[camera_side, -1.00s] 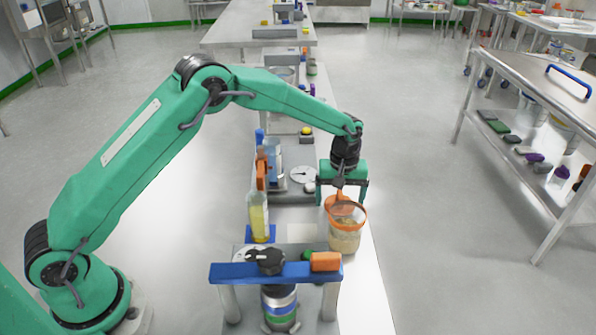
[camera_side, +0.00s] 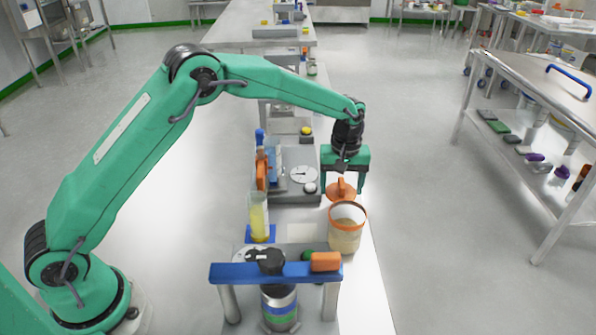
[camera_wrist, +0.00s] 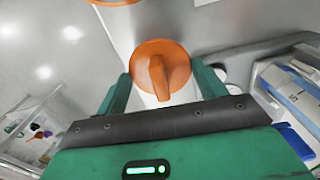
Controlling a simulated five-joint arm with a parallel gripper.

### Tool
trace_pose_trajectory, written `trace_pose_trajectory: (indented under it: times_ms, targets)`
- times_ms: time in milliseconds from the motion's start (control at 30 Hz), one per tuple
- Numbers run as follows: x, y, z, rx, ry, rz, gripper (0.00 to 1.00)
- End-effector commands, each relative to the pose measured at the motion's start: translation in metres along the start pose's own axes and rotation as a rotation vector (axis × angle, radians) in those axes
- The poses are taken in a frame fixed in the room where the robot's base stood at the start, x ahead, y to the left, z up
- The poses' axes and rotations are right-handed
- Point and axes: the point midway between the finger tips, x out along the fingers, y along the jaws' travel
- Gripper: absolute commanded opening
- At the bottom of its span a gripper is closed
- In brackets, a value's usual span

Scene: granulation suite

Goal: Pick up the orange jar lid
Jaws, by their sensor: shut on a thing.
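The orange jar lid (camera_side: 341,189) is a disc with a raised grip bar on top. My gripper (camera_side: 343,184) points down with one finger on each side of it and is shut on it. In the wrist view the lid (camera_wrist: 176,62) sits between my two green fingers, its grip bar facing the camera. The lid is clear of the jar (camera_side: 345,237), behind and above its rim in the side view. The jar is open, with an orange rim and pale contents. The lid's underside is hidden.
A bottle with yellow liquid (camera_side: 259,222) stands left of the jar. A grey balance (camera_side: 290,187) with a round dial is behind it. A blue bar on posts (camera_side: 240,273) crosses the front. The right side of the bench is clear.

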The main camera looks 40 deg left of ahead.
Motion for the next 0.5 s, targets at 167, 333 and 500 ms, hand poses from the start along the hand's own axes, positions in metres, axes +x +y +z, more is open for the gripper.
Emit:
trace_pose_trajectory:
  times_ms: [167,333,500]
  targets:
    - [-0.029,0.000,0.000,0.000,0.001,0.002,0.48]
    - [-0.049,0.000,0.000,0.000,0.000,0.000,0.48]
    - [-0.058,0.000,0.000,0.000,0.000,0.000,0.48]
